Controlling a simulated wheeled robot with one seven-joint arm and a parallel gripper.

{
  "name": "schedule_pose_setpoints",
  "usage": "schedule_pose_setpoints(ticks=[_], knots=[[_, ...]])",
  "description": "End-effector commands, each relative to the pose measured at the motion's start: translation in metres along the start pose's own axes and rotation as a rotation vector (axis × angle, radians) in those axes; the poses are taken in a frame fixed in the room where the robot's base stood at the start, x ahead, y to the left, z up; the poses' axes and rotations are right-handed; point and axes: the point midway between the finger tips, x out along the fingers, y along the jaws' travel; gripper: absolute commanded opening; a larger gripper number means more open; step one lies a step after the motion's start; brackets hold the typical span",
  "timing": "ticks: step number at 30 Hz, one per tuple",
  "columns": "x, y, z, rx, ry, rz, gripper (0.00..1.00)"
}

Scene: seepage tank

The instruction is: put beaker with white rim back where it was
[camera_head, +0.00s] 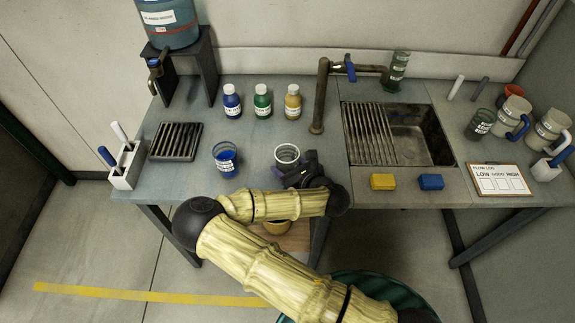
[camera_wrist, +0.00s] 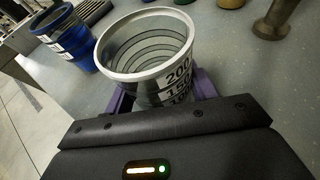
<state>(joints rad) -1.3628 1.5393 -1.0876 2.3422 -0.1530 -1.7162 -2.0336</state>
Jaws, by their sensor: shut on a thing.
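The beaker with the white rim (camera_head: 287,154) is at the front of the bench, right of the blue beaker. In the wrist view the white-rimmed beaker (camera_wrist: 150,48) shows clear walls, dark rings and printed numbers. It looks upright and empty. My gripper (camera_head: 297,172) is shut on it, with purple fingers (camera_wrist: 205,84) on either side of its wall. The lower part of the beaker is hidden by my gripper, so I cannot tell whether it touches the bench.
A blue beaker (camera_head: 225,160) stands close on the left. Several capped bottles (camera_head: 263,102) stand behind, with a brown tap (camera_head: 319,100) to the right. A drain grate (camera_head: 176,141) lies at left. Yellow (camera_head: 383,181) and blue (camera_head: 430,182) sponges lie right.

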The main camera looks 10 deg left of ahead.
Motion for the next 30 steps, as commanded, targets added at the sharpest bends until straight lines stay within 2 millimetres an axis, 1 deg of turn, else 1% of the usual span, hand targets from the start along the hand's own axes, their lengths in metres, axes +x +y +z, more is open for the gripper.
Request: schedule_pose_setpoints(ticks=[7,8,9,11,19,22,26,30], knots=[[0.001,0.000,-0.003,0.000,0.000,0.000,0.19],[0.001,0.000,-0.003,0.000,0.000,0.000,0.60],[0.001,0.000,-0.002,0.000,0.000,0.000,0.68],[0.001,0.000,-0.002,0.000,0.000,0.000,0.78],[0.001,0.000,-0.002,0.000,0.000,0.000,0.78],[-0.001,0.000,0.002,0.000,0.000,0.000,0.78],[-0.012,-0.004,0.004,0.000,0.001,-0.002,0.78],[-0.032,-0.011,0.007,-0.001,0.003,-0.003,0.78]])
